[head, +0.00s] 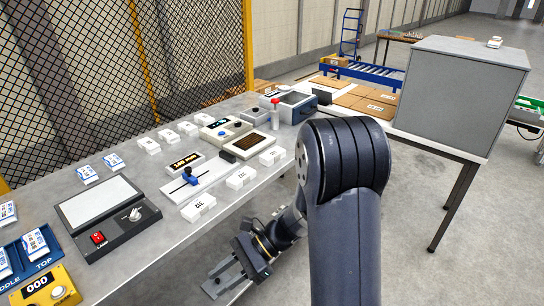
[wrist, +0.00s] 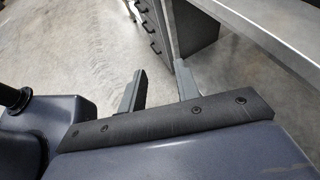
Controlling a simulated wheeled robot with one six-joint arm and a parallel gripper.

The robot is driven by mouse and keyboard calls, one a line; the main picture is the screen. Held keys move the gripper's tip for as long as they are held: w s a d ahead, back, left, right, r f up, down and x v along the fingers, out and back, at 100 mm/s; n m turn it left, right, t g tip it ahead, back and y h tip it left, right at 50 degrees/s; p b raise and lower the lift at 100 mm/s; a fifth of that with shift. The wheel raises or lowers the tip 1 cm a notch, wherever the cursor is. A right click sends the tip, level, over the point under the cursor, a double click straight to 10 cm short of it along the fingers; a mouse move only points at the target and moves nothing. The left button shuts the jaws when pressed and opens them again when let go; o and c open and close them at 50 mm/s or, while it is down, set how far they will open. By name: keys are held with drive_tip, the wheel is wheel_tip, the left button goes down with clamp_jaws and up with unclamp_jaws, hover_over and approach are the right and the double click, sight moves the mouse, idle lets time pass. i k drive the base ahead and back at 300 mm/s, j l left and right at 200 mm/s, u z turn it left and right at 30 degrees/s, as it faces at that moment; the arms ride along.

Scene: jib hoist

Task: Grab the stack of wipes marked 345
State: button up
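Three white stacks with dark printed marks stand in a row along the front of the grey table: a left one (head: 198,208), a middle one (head: 241,177) and a right one (head: 271,156). Their marks are too small to read surely, so I cannot tell which is 345. Several smaller white stacks (head: 168,136) stand farther back. My gripper (head: 218,284) is low at the table's front edge, nearer to me than the left stack and apart from it. In the wrist view its two fingers (wrist: 160,88) are spread with nothing between them.
A black-framed panel (head: 98,204), blue-and-white packs (head: 87,174) and a yellow counter box (head: 45,290) are at left. A large grey box (head: 455,95) stands at right. The wrist view shows floor and a drawer unit (wrist: 155,28).

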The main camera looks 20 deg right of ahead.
sight(272, 155)
drive_tip(key=i+l+u, duration=0.1)
drive_tip(key=i+l, duration=0.4)
drive_tip(key=l, duration=0.15)
drive_tip(key=i+l+u, duration=0.15)
drive_tip(key=i+l, duration=0.3)
drive_tip(key=l, duration=0.25)
drive_tip(key=i+l+u, duration=0.15)
drive_tip(key=l, duration=0.25)
drive_tip(key=i+l+u, duration=0.1)
drive_tip(key=i+l, duration=0.4)
drive_tip(key=l, duration=0.3)
drive_tip(key=i+l+u, duration=0.15)
drive_tip(key=l, duration=0.25)
